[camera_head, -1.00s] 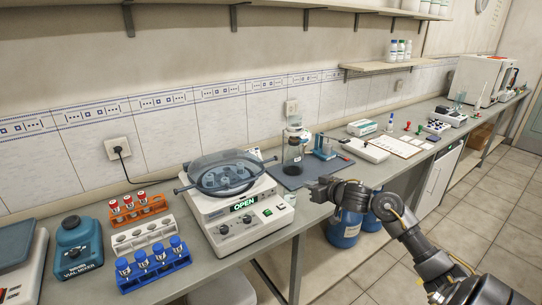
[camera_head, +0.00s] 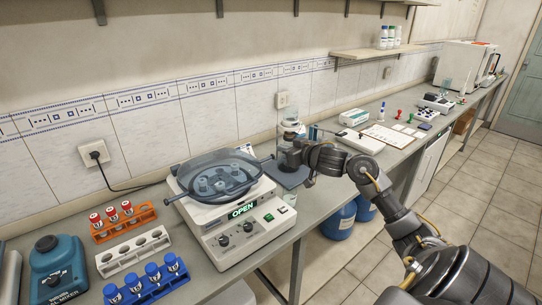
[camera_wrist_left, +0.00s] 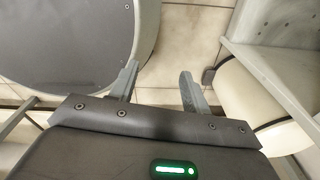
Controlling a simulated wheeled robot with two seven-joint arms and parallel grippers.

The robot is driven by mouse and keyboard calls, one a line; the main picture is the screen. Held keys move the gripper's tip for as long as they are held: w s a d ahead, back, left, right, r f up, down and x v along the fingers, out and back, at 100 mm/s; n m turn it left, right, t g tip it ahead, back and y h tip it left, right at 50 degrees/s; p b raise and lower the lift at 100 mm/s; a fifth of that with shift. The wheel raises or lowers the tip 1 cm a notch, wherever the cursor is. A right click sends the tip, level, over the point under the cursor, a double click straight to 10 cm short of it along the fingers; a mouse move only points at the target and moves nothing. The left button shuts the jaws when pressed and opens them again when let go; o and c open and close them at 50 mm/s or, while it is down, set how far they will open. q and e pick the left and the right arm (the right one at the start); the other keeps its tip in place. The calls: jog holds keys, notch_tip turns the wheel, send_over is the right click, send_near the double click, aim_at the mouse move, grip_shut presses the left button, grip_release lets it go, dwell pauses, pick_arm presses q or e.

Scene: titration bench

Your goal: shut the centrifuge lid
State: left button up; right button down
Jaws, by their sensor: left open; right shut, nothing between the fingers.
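The white centrifuge (camera_head: 241,233) stands on the bench at the middle, with a green display reading OPEN. Its translucent blue-grey lid (camera_head: 213,166) shows over the bowl, and rotor parts show through it. I cannot tell the lid's exact tilt. A dark bar end sticks out at the lid's left and right sides. My right gripper (camera_head: 289,160) is shut and empty, to the right of the lid and apart from it, in front of a glass vessel. My left gripper (camera_wrist_left: 158,84) is open and empty over the floor in the left wrist view, and out of the head view.
A glass vessel (camera_head: 289,127) stands on a dark mat behind my right gripper. Orange (camera_head: 124,223), white (camera_head: 134,254) and blue (camera_head: 148,287) tube racks and a vial mixer (camera_head: 57,268) stand left of the centrifuge. Blue containers (camera_head: 339,222) stand below the bench.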

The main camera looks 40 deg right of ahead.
send_over(272, 156)
jog(key=s+a, duration=0.2)
jog(key=s, duration=0.1)
jog(key=f, duration=0.1)
pick_arm(q)
jog(key=shift+w+d+r+p, duration=0.1)
jog(key=shift+w+r+p, duration=0.55)
jog(key=shift+w+r, duration=0.1)
pick_arm(e)
jog(key=shift+w+f, duration=0.2)
jog(key=shift+f, duration=0.95)
jog(key=shift+w+f, duration=0.2)
jog(key=shift+f, duration=0.95)
pick_arm(q)
jog(key=shift+w+f+b, duration=0.1)
jog(key=shift+f+b, duration=0.3)
jog(key=shift+b, duration=0.05)
pick_arm(e)
jog(key=f, duration=0.2)
jog(key=s+f, duration=0.1)
jog(key=f, duration=0.2)
jog(key=shift+r, duration=0.1)
